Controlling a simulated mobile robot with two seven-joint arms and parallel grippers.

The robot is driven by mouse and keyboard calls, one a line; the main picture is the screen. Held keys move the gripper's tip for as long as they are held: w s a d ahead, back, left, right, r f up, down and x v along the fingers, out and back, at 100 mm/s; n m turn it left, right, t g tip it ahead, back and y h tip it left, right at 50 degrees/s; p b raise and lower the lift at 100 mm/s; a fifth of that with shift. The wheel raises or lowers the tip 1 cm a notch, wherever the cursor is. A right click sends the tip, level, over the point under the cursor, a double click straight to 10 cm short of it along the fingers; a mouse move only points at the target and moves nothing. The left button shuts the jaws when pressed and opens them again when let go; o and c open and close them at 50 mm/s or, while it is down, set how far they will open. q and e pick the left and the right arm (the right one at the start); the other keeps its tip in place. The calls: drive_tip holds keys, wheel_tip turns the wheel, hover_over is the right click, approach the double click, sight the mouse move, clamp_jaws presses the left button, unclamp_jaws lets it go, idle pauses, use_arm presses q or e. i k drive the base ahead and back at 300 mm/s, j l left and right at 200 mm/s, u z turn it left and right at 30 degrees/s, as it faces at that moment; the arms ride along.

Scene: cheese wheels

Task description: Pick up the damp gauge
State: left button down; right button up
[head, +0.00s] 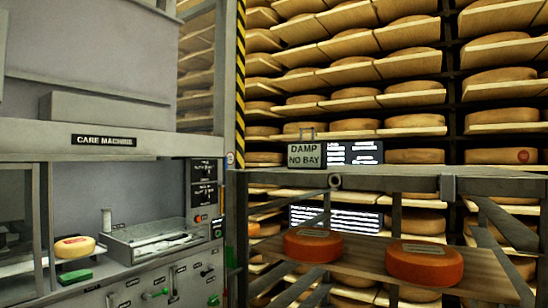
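A small grey-green box with a thin handle on top, reading "DAMP NO BAY" (305,154), stands on the grey top of a rack (400,178) right of centre. It looks like the damp gauge. It is upright, and its face is turned towards me. Neither of my grippers shows in the head view, so nothing is seen touching the box.
A dark panel with white text (354,153) is beside the box. Two orange cheese wheels (424,263) lie on a board below. The care machine (100,200) fills the left, with a pale cheese (75,247). Shelves of cheese wheels (410,92) stand behind.

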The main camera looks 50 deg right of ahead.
sight(313, 155)
drive_tip(key=i, duration=1.35)
drive_tip(key=i+z, duration=0.2)
drive_tip(key=i, duration=0.3)
drive_tip(key=i+j+z, duration=0.25)
drive_tip(key=i, duration=0.3)
drive_tip(key=z, duration=1.45)
